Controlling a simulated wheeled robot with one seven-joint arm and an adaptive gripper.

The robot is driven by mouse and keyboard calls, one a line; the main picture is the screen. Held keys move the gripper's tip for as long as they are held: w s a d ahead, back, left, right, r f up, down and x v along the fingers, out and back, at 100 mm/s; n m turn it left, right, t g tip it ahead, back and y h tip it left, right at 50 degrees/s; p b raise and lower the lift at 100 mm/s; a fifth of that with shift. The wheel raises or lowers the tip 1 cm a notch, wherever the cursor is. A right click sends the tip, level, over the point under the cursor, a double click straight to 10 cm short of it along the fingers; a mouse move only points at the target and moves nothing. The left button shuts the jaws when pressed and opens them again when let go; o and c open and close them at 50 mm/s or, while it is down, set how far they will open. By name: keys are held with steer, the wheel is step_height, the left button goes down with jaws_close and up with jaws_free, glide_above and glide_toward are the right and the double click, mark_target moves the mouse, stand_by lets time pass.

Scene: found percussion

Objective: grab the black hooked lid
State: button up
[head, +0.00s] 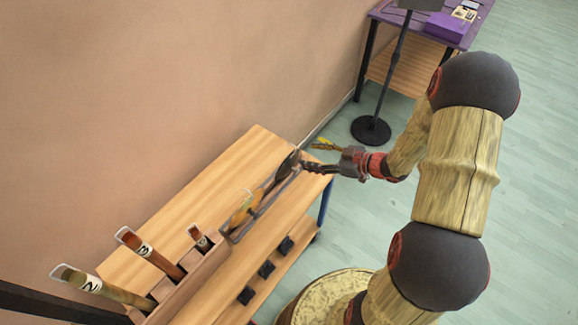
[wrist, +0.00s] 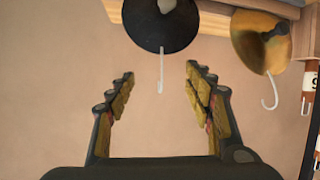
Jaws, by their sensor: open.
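The black hooked lid (wrist: 152,28) is at the top of the wrist view, a dark round disc cut off by the frame edge. Its pale thin hook points down between my fingertips in the picture; the depth between them cannot be told. In the head view the lid (head: 288,165) stands tilted at the far end of a rack on the wooden bench. My gripper (head: 312,157) is just right of it, fingers pointing at it. In the wrist view my gripper (wrist: 160,72) is open and empty, with one finger on each side of the hook.
A brass-coloured hooked lid (wrist: 262,42) is right of the black one; it also shows in the head view (head: 241,212). Numbered tubes (head: 150,252) stand in a wooden box nearby. The wall (head: 180,90) borders the bench (head: 185,208). A dark stand (head: 371,130) is behind.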

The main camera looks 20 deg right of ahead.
steer(key=b, duration=0.3)
glide_above(292, 163)
steer(key=f, duration=0.1)
steer(key=s+f, duration=0.1)
steer(key=f, duration=0.1)
steer(key=shift+d+f, duration=0.1)
steer(key=shift+d, duration=0.05)
steer(key=shift+c, duration=1.2)
jaws_close()
steer(key=shift+w, duration=0.1)
